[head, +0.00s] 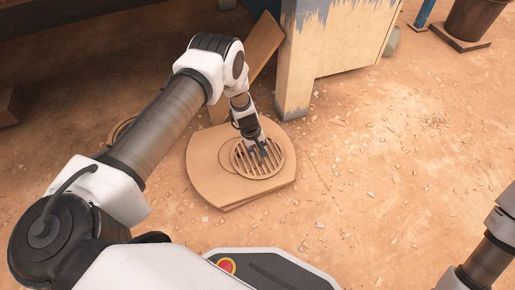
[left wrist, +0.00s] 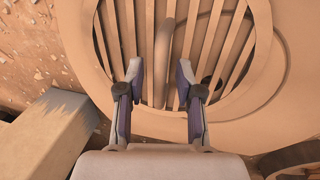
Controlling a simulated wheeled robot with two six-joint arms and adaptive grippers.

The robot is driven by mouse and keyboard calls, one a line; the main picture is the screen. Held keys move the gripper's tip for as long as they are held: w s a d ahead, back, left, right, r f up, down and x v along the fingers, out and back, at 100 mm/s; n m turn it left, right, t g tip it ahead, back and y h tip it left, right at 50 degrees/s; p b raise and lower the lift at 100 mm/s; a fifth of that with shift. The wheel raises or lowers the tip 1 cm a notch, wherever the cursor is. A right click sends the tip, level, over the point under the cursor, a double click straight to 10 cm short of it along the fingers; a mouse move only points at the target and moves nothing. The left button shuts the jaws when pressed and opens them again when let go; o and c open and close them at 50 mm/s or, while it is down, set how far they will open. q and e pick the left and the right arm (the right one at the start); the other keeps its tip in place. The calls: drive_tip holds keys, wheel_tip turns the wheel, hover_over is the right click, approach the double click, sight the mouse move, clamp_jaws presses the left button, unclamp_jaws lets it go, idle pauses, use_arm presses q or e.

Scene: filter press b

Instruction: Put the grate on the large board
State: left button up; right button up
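The grate (head: 265,174) is a round, tan, slatted disc. It lies on the right part of the large board (head: 213,175), a flat tan piece with rounded sides on the ground. My left gripper (head: 258,152) points down at the grate's middle. In the left wrist view, the grate (left wrist: 207,45) fills the upper part, with the large board (left wrist: 290,95) around its rim. There my left gripper (left wrist: 160,72) has its two fingers apart over the slats, with no object clearly clamped between them. Whether the fingertips touch the slats is unclear. My right gripper is out of view.
A pale post (head: 294,85) of a weathered structure stands just behind the board, with a brown plank (head: 263,46) leaning beside it. The sandy ground to the right is open, with scattered chips.

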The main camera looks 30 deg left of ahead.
use_arm(q)
wheel_tip(320, 180, up, 8)
drive_tip(key=s+p, duration=0.1)
drive_tip(key=p, duration=0.4)
drive_tip(key=s+f+m+g+y, duration=0.15)
drive_tip(key=s+m, duration=0.35)
drive_tip(key=s, duration=1.4)
drive_tip(key=s+d+r+m, duration=0.2)
drive_tip(key=s+r, duration=0.1)
drive_tip(key=s, duration=0.3)
drive_tip(key=s+d+r+m, duration=0.2)
drive_tip(key=s+d+r, duration=0.1)
drive_tip(key=s, duration=0.3)
drive_tip(key=shift+s+r+m+b, duration=0.15)
drive_tip(key=shift+s+m+b, duration=0.15)
drive_tip(key=shift+m+b, duration=0.1)
